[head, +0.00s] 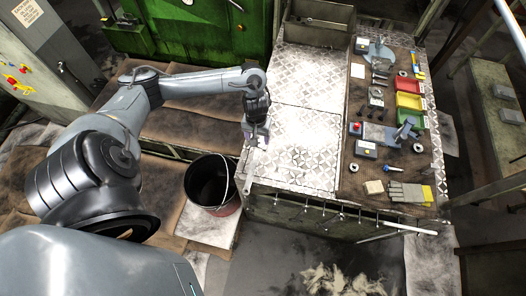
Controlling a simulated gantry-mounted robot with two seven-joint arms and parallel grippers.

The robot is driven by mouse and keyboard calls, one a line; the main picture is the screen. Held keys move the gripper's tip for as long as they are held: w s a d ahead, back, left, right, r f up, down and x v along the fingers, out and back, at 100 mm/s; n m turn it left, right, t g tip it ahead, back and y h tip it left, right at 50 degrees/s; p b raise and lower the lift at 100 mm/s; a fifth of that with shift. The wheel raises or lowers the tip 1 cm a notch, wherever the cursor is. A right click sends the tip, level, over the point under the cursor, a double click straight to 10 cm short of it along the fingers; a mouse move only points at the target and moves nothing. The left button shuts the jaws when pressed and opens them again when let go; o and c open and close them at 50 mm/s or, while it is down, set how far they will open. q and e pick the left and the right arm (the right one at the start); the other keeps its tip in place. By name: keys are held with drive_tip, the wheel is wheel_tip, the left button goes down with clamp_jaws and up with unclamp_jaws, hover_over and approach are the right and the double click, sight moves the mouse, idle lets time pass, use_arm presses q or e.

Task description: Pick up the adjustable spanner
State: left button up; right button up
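My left gripper (255,137) points down at the left edge of the patterned metal worktop (305,120). A thin, pale grey, elongated thing (250,160) shows just below its fingers, along the worktop's edge. It may be the adjustable spanner, but it is too small to identify for sure. I cannot tell whether the fingers touch it or whether they are open or shut. My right gripper is not in view.
A black bucket (211,183) with a wire handle stands below the worktop's left edge. The patterned worktop's middle is clear.

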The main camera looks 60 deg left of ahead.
use_arm(q)
drive_tip(key=b, duration=0.1)
hover_over(258, 151)
drive_tip(key=f, duration=0.4)
drive_tip(key=shift+s+d+f, duration=0.1)
drive_tip(key=shift+s+f, duration=0.1)
drive_tip(key=shift+f, duration=0.1)
drive_tip(key=shift+w+f+b, duration=0.15)
drive_tip(key=shift+f+b, duration=0.3)
drive_tip(key=shift+f, duration=2.45)
clamp_jaws()
